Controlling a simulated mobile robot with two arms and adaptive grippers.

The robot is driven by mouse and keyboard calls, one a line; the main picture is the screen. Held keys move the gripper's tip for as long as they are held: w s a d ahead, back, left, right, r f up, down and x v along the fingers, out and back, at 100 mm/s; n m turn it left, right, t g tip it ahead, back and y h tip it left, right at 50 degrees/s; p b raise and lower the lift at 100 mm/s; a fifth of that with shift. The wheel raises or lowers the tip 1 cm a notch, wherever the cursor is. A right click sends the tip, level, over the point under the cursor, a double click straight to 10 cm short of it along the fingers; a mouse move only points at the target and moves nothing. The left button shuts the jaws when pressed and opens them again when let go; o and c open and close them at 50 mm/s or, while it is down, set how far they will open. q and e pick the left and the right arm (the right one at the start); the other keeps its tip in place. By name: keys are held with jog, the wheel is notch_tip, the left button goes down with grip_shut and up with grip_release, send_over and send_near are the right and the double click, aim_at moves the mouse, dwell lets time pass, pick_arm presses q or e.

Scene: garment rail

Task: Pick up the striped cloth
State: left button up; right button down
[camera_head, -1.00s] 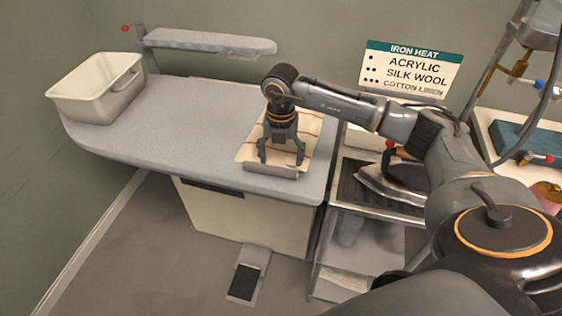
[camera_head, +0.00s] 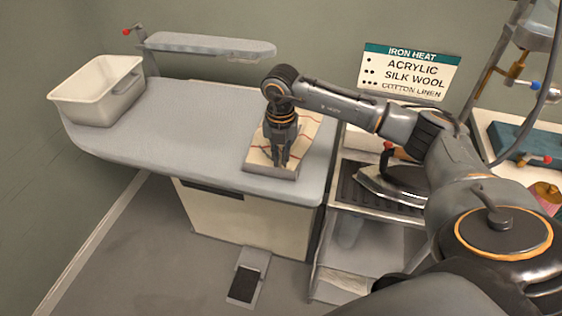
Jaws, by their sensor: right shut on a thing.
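The striped cloth (camera_head: 258,158), cream with thin red lines, lies on the grey ironing board (camera_head: 185,130) near its right end. The cloth is creased around my right gripper (camera_head: 281,163), which points down at its front part. The right gripper's fingers are close together, shut on the cloth. The fingers and wrist hide part of the cloth. My left gripper is not in view.
A white bin (camera_head: 98,97) stands on the board's left end. A narrow sleeve board (camera_head: 210,43) rises behind. An iron (camera_head: 395,180) rests on a shelf to the right, below an iron heat sign (camera_head: 410,70). The board's middle is clear.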

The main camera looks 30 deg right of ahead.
jog(key=shift+s+a+f, duration=0.15)
jog(key=shift+s+f, duration=0.05)
jog(key=shift+f, duration=0.25)
notch_tip(320, 180, up, 12)
jog(key=p, duration=0.8)
jog(key=shift+w+d, duration=0.2)
jog(key=shift+w, duration=0.15)
jog(key=shift+r, duration=0.1)
notch_tip(320, 180, up, 27)
jog(key=p, duration=1.2)
